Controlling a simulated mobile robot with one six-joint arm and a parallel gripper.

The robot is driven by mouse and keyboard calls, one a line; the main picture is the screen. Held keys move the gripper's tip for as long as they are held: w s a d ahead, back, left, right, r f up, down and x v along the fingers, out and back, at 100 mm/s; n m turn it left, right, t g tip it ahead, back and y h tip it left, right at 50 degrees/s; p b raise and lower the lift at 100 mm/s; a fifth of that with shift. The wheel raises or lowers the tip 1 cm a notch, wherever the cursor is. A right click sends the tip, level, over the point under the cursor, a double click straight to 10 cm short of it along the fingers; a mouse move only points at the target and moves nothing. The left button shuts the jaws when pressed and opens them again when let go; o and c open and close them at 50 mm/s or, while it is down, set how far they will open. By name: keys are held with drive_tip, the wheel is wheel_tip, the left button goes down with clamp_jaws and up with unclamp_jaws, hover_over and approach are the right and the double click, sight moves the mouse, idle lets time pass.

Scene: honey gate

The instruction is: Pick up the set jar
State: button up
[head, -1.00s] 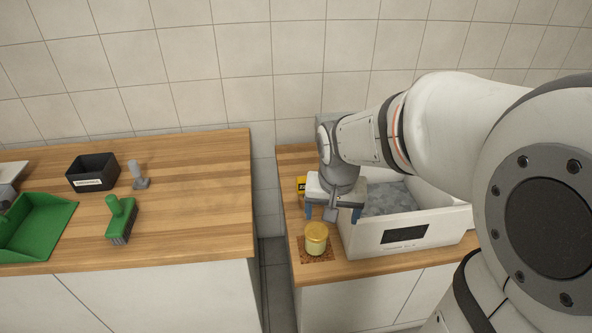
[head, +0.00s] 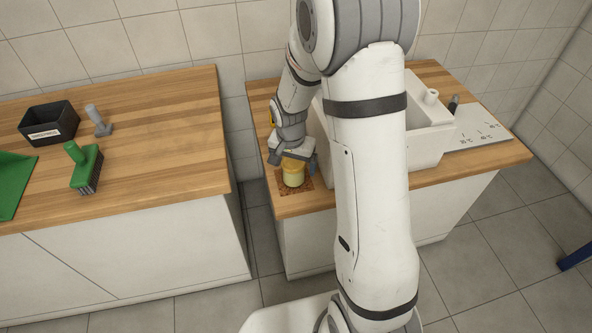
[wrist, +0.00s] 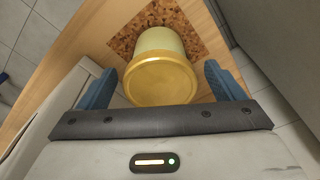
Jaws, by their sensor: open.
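The jar (head: 293,177) is pale yellow with a gold lid and stands upright on a brown speckled cork mat (head: 307,184) near the left end of the right counter. In the wrist view the lid of the jar (wrist: 160,80) faces me, between the blue fingertips. My gripper (wrist: 167,82) is open, with one finger on each side of the jar and a gap showing at each side. In the head view my gripper (head: 293,163) is just above and behind the jar, partly covering its lid.
A white bin (head: 428,135) stands on the right counter, partly behind my arm. A white board (head: 478,130) lies farther right. Across a gap, the left counter (head: 165,130) holds a black box (head: 48,127), a green brush (head: 85,170) and a grey upright piece (head: 98,120).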

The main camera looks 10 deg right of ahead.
wheel_tip(320, 180, down, 2)
drive_tip(key=shift+w+d, duration=0.1)
drive_tip(key=shift+r, duration=0.1)
drive_tip(key=c, duration=1.3)
